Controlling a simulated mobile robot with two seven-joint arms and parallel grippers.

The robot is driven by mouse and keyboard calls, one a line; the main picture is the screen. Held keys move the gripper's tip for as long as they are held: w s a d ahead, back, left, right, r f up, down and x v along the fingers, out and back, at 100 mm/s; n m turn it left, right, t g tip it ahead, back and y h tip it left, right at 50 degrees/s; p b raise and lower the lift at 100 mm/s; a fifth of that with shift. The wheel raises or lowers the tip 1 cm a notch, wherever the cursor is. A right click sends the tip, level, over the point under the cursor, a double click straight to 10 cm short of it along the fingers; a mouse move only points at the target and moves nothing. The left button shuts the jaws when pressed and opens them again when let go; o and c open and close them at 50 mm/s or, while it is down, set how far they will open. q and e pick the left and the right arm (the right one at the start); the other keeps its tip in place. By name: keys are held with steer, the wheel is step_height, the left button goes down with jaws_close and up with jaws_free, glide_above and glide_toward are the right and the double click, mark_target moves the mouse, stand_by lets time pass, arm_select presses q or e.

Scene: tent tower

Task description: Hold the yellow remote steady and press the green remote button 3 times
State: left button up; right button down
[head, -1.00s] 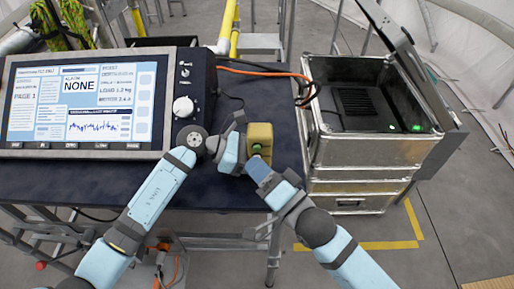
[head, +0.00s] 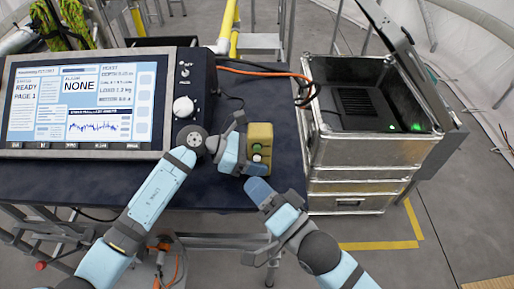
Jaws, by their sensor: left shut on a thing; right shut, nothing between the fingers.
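The yellow remote (head: 262,133) is held upright above the front right part of the dark table. On its face a green button (head: 257,148) shows, with a pale, pinkish button (head: 257,158) just below it. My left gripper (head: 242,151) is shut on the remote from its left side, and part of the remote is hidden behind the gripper. My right gripper (head: 257,188) is shut and empty, below the remote and apart from it, with its tip pointing up toward the buttons.
A large monitor (head: 80,157) stands on the table (head: 100,185) at the left, showing "READY PAGE 1" and "ALARM NONE". An open metal case (head: 358,150) stands close at the right. An orange cable (head: 262,72) runs across the table's back.

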arm_select(q)
steer(key=o, duration=1.2)
